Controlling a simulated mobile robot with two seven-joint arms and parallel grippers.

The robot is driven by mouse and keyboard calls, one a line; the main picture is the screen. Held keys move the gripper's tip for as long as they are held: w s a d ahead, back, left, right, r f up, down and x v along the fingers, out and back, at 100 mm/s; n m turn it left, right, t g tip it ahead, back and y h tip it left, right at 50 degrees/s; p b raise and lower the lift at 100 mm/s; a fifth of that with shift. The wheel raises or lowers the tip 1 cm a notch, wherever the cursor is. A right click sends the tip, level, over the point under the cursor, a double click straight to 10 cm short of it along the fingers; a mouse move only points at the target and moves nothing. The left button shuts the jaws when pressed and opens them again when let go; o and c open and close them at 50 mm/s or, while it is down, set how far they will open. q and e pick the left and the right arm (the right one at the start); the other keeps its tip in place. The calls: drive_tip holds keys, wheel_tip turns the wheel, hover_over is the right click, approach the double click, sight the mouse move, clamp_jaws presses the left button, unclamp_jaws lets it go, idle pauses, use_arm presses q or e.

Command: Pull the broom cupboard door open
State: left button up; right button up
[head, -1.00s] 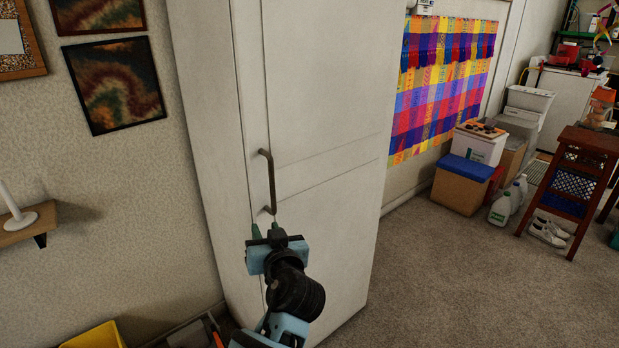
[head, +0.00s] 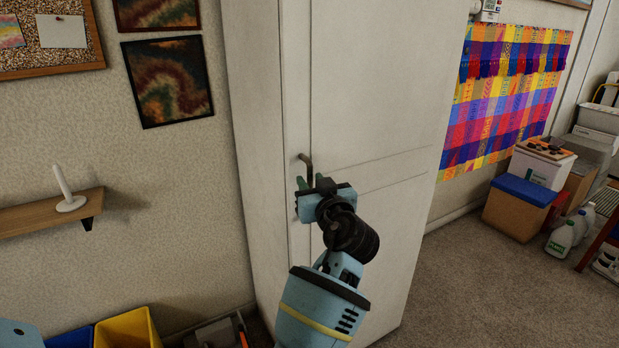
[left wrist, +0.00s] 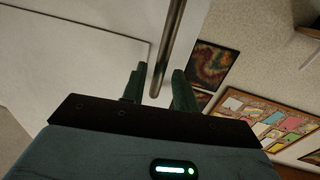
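The broom cupboard (head: 380,90) is tall and off-white, and its door looks shut. Its dark bar handle (head: 306,161) shows only at its upper end in the head view; my left gripper hides the rest. My left gripper (head: 311,182) is in front of the door at the handle, with its two green fingers pointing at the door. In the left wrist view the handle (left wrist: 168,52) runs between the two spread fingers (left wrist: 158,88), with a visible gap on the right finger's side. The left gripper is open around the bar. My right gripper is not in view.
A box with a blue lid (head: 520,200) and white jugs (head: 562,237) stand at right. The carpet (head: 470,290) before them is clear.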

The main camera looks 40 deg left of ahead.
use_arm(q)
drive_tip(key=shift+x, duration=1.1)
clamp_jaws()
